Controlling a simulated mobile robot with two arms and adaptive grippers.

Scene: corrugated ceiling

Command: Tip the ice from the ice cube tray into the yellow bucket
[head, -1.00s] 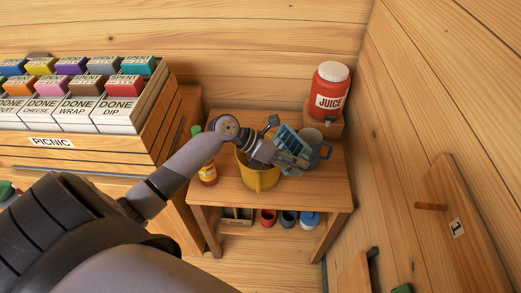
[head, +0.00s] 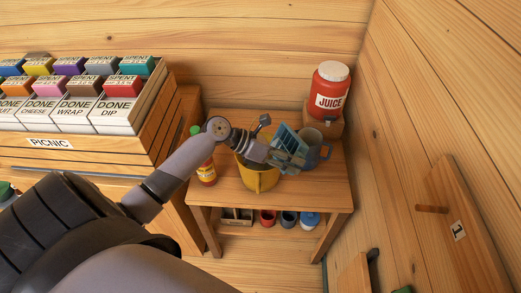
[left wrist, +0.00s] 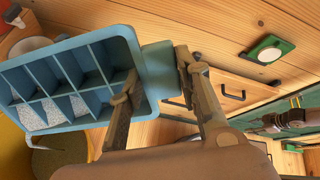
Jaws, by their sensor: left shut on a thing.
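The blue ice cube tray (head: 291,138) is steeply tilted above the right side of the yellow bucket (head: 258,181) in the head view. My left gripper (head: 281,157) is shut on the tray's end tab, which shows between the fingers in the left wrist view (left wrist: 158,72). The left wrist view shows the tray's compartments (left wrist: 62,72); several along the lower side hold pale speckled ice (left wrist: 65,107), and others look empty. The bucket's inside is mostly hidden by my arm and gripper.
A blue-grey mug (head: 322,156) stands just right of the tray. A red juice jar (head: 331,89) stands on a wooden block at the back right. The front of the small table (head: 300,195) is clear.

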